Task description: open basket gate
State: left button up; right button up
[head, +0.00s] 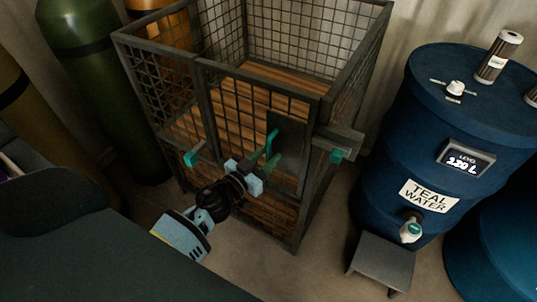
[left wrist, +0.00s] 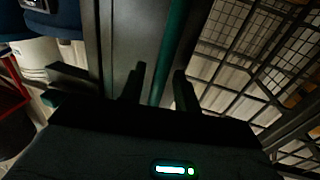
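The basket (head: 160,48) is a dark metal mesh cage with a wooden floor and an open top. Its gate (head: 232,93) is in the front side and looks in line with the frame. A dark plate on the gate carries an upright teal handle (head: 271,145). My left gripper (head: 258,168) is at the gate front, by the handle. In the left wrist view, its two dark fingers (left wrist: 158,88) stand apart with the teal handle (left wrist: 172,45) between them. Gaps show beside the handle, though contact lower down is hidden. My right gripper is not in view.
A grey bracket with a teal piece (head: 337,156) sits at the basket's right corner. A blue drum labelled teal water (head: 390,150) stands to the right, with a grey step (head: 381,262) before it. Green cylinders (head: 90,75) stand left. Floor in front is partly clear.

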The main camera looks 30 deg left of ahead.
pick_arm(q)
jog(key=shift+w+d, duration=0.1)
jog(key=shift+w, duration=0.35)
grip_shut()
jog(key=shift+s, duration=0.15)
